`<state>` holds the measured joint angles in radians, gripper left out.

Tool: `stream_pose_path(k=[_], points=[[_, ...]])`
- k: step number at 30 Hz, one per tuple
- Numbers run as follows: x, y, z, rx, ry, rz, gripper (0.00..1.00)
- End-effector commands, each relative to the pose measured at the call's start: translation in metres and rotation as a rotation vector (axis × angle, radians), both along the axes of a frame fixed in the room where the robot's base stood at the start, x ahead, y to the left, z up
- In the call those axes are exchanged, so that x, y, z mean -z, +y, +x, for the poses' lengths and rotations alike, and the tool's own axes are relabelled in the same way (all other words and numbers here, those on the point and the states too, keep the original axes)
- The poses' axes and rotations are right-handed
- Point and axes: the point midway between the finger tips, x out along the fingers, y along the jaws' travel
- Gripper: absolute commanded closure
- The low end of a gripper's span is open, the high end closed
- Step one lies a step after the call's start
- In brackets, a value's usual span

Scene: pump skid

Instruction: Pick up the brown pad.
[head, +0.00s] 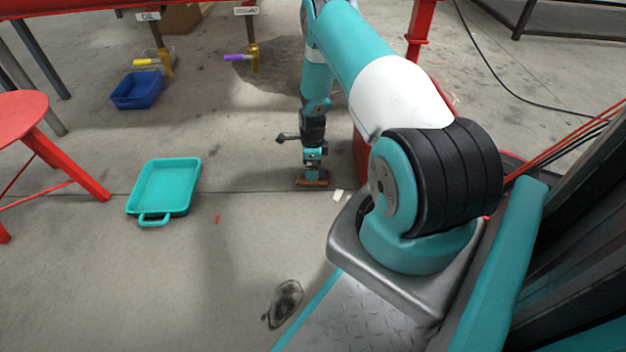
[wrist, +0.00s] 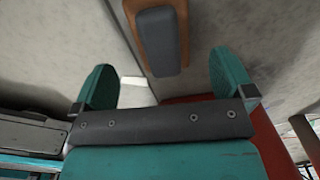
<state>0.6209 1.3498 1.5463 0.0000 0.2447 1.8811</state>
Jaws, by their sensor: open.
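The brown pad (head: 313,184) lies on the concrete floor below my gripper (head: 313,174) in the head view. In the wrist view the pad (wrist: 184,35) shows at the top, brown with a dark grey block on its upper face, partly cut off by the frame edge. My gripper (wrist: 164,80) is open, its two teal fingers wide apart. The near end of the pad lies ahead of the space between the fingers in that view. Nothing is held. I cannot tell the exact height gap between the fingertips and the pad.
A small white piece (head: 338,195) lies right of the pad. A red post (head: 361,155) stands close behind it. A teal tray (head: 164,187) and a blue bin (head: 136,90) are to the left, with a red stool (head: 22,117). Floor between tray and pad is mostly clear.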

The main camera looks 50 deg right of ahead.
Motion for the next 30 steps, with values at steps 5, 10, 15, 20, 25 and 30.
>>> stream_pose_path(k=[5,10,15,20,25,30], points=[[0.022,-0.002,0.0,0.0,0.0,0.0,0.0],[0.045,-0.003,0.0,0.0,0.001,0.001,0.0],[0.051,-0.003,0.0,0.0,0.0,0.0,0.0],[0.049,-0.003,0.0,0.0,0.0,0.0,0.0],[0.049,-0.002,0.0,0.0,0.001,0.001,0.39],[0.049,-0.002,0.0,0.0,0.0,0.0,0.54]])
